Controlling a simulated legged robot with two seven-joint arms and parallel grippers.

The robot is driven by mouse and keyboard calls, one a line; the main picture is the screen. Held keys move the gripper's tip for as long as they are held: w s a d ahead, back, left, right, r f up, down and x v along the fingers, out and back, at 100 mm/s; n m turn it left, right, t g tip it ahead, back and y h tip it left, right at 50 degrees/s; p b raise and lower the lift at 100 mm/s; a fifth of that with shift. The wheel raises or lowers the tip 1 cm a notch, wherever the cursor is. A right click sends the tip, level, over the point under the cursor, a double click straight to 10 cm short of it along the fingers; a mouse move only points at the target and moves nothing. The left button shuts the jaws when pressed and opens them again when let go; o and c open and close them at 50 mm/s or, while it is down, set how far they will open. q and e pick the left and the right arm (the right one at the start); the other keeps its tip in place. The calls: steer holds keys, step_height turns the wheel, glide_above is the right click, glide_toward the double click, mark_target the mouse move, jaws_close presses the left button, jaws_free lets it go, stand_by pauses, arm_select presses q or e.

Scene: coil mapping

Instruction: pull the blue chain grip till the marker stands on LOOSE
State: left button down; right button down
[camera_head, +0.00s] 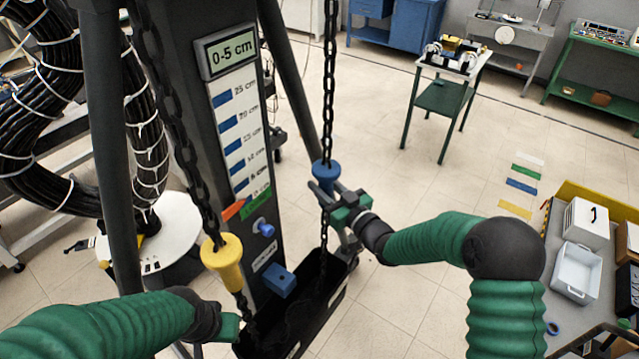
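The blue chain grip (325,172) is a flared cone on the right-hand hanging chain (329,90). My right gripper (326,195) is at the grip's lower end, with its dark fingers by the chain; whether they are closed on it is unclear. A yellow chain grip (222,258) hangs on the left-hand chain. My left gripper (232,327) is low beside that chain, below the yellow grip; its fingers are mostly hidden. An orange marker (233,210) points at the green band (256,201) at the bottom of the scale (238,130). I cannot read the word LOOSE.
A sign (231,51) reads "0-5 cm". A blue knob (264,228) and blue block (280,281) are on the column above a black trough (320,305). Thick black cables stand left. A bench with white bins (577,270) is right.

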step_height(320, 180, down, 16)
steer(key=b, duration=1.2)
steer(key=shift+d, duration=0.2)
steer(key=shift+s, duration=0.1)
